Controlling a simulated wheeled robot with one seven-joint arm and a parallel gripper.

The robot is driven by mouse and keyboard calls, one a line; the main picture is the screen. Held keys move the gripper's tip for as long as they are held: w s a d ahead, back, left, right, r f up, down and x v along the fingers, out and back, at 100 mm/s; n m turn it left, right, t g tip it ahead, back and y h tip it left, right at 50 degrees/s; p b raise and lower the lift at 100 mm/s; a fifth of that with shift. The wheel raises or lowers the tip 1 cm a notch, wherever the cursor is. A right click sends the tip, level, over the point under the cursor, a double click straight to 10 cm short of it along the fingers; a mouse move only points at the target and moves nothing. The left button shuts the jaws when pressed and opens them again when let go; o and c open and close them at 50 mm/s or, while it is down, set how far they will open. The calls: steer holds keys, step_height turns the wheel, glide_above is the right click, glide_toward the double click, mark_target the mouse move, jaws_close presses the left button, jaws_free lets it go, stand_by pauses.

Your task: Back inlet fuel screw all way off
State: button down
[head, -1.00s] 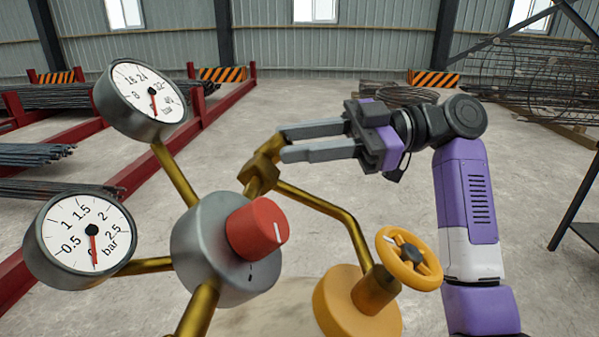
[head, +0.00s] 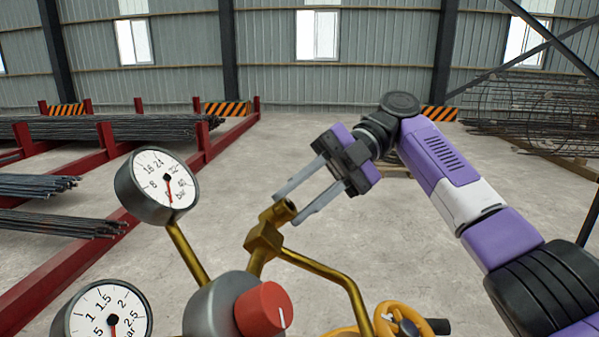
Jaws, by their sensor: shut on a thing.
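A red knob (head: 263,308) with a white mark sits on the front of a round grey regulator body (head: 208,305) at the bottom of the head view. The white mark points right and slightly down. A brass block (head: 264,240) stands above the body and ends in a short round brass stub (head: 279,213). My gripper (head: 286,209) is shut on this stub, one finger on each side, and comes in from the upper right. It is well above the red knob and apart from it. The finger contact is partly hidden.
Two dial gauges, upper (head: 166,184) and lower (head: 112,320), stand on brass pipes at the left; the lower is cut off. A yellow handwheel (head: 395,308) is at the bottom right. Red racks (head: 75,260) with steel bars lie at the left. Floor behind is open.

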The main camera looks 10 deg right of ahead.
steer(key=n+h+p, duration=0.1)
steer(key=p, duration=0.3)
steer(key=r+n+h+p, duration=0.1)
steer(key=n+p, duration=0.1)
steer(key=p, duration=0.1)
steer(key=shift+a+r+n+h+p, duration=0.1)
steer(key=shift+r+n+h+p, duration=0.05)
steer(key=shift+n+h+p, duration=0.2)
steer(key=n+h+p, duration=0.1)
steer(key=p, duration=0.1)
steer(key=shift+a+n+p, duration=0.1)
steer(key=shift+n+p, duration=0.25)
steer(key=shift+p, duration=0.05)
steer(key=shift+f+n+t+h+p, duration=0.2)
steer(key=shift+n+t+h+p, duration=0.2)
steer(key=shift+n+h+p, duration=0.4)
steer(key=shift+a+f, duration=0.1)
steer(key=c, duration=1.4)
jaws_free()
steer(key=shift+o, duration=0.2)
steer(key=shift+f, duration=0.1)
